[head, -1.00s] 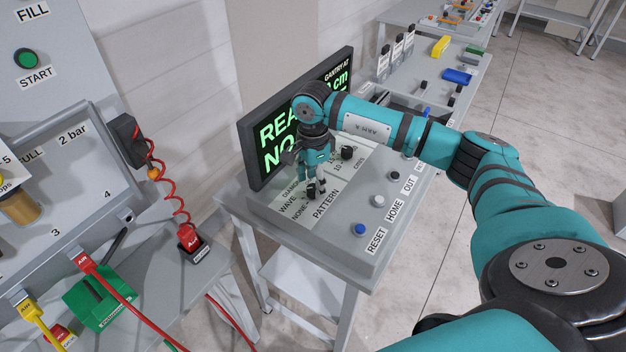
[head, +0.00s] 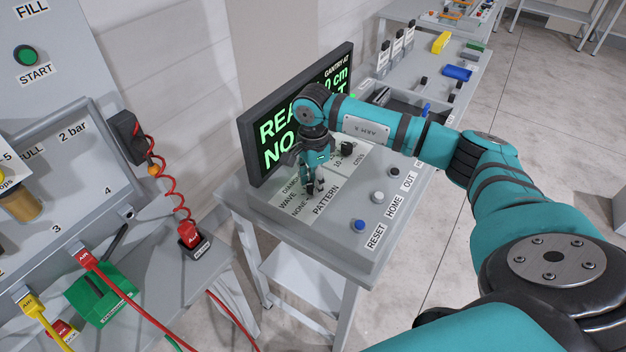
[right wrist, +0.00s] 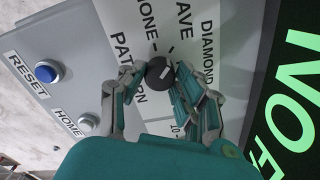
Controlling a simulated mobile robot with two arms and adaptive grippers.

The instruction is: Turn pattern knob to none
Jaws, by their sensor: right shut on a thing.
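The pattern knob (right wrist: 157,76) is a round black knob with a white pointer mark, on the panel's white label plate (head: 285,208). In the right wrist view its mark points up and right, to the WAVE and DIAMOND side and away from NONE; I cannot tell the exact setting. The labels NONE, WAVE, DIAMOND and PATTERN lie around it. My right gripper (head: 314,188) points down at the panel and is shut on the knob, with one finger on each side. In the head view the fingers mostly hide the knob. My left gripper is out of view.
A green-lettered display (head: 265,128) stands close behind the gripper. Another black knob (head: 347,149) is to its right. A blue RESET button (head: 359,225), a HOME button (head: 378,197) and a black button (head: 394,172) line the panel's front. A pneumatic bench (head: 150,285) stands left.

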